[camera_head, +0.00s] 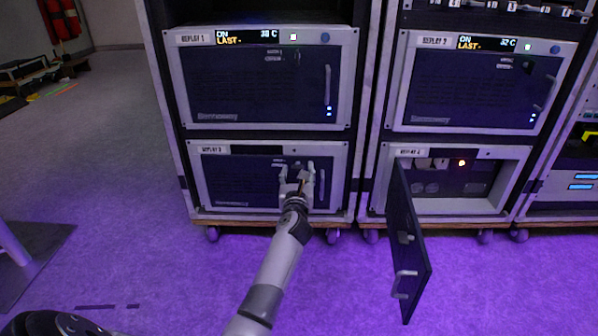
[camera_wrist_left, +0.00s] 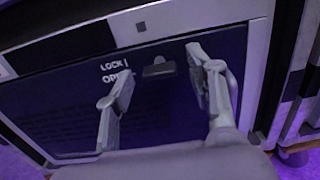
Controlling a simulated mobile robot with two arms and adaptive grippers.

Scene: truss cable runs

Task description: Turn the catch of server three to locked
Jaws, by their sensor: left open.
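Server three (camera_head: 215,178) is the lower-left unit, with a grey frame and a dark door that looks shut. In the left wrist view its door (camera_wrist_left: 60,100) carries the words LOCK and OPEN (camera_wrist_left: 115,71). A small dark catch (camera_wrist_left: 158,70) sits right of these words and lies roughly crosswise; I cannot tell its exact setting. My right gripper is not in view.
Another server (camera_head: 262,85) sits directly above. In the right rack, the lower unit's door (camera_head: 408,245) hangs open towards me, right of my left arm, with an orange light (camera_head: 462,162) inside. The racks stand on castors. The purple floor (camera_head: 130,190) at left is mostly clear.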

